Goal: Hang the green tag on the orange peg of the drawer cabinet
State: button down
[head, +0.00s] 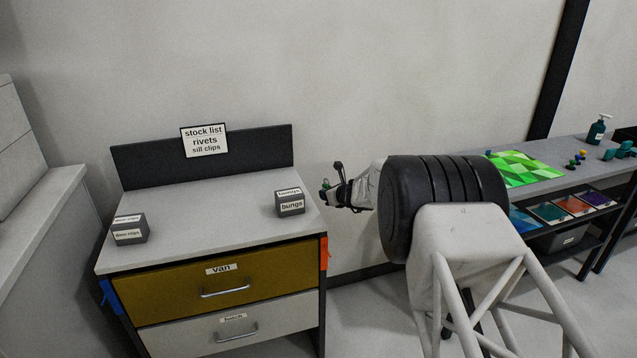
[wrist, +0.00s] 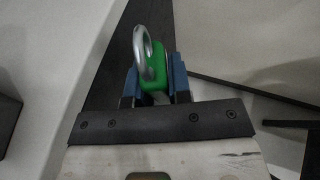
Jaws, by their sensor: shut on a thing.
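My gripper (head: 327,192) is shut on the green tag (wrist: 154,72), which sits between its two blue finger pads in the wrist view. A silver metal ring on the tag stands up beyond the fingertips. In the head view the tag is tiny at the gripper's tip. The drawer cabinet (head: 221,286) stands at left centre, with a mustard upper drawer and a grey lower one. The orange peg (head: 324,253) is at the cabinet's right front corner. My gripper is above and apart from it, just past the cabinet top's right edge.
A blue peg (head: 110,296) is at the cabinet's left front corner. Two grey labelled blocks (head: 289,202) (head: 129,230) stand on the cabinet top, with a dark back panel behind. A shelf bench (head: 575,152) stands at right. Floor shows between cabinet and bench.

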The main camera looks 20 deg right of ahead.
jog(key=s+d+f+n+g+y, duration=0.25)
jog(key=s+f, duration=0.25)
jog(key=f, duration=0.3)
jog(key=s+d+f+n+g+y, duration=0.1)
jog(key=s+d+f+n+y, duration=0.2)
jog(key=f, duration=0.5)
jog(key=s+a+f+n+g+y, duration=0.1)
jog(key=s+f+n+g, duration=0.1)
jog(key=s+f, duration=0.4)
jog(key=s+f+n+g+y, duration=0.1)
jog(key=s+f+n+g, duration=0.15)
jog(key=s, duration=0.55)
jog(key=s+a+r+n+g, duration=0.2)
jog(key=s+a, duration=0.3)
jog(key=s, duration=0.2)
jog(key=s+a+r+g, duration=0.1)
jog(key=s+a+r, duration=0.2)
jog(key=r, duration=0.4)
jog(key=s+a+r+n+g, duration=0.1)
jog(key=s+a+r, duration=0.2)
jog(key=r, duration=0.3)
jog(key=shift+s+a+r+y, duration=0.2)
jog(key=shift+a+r+y, duration=0.25)
jog(key=shift+a, duration=0.2)
jog(key=shift+w+f, duration=0.1)
jog(key=shift+w, duration=0.15)
jog(key=w+f, duration=0.1)
jog(key=w, duration=0.9)
jog(key=shift+w+f, duration=0.25)
jog(key=shift+f, duration=0.05)
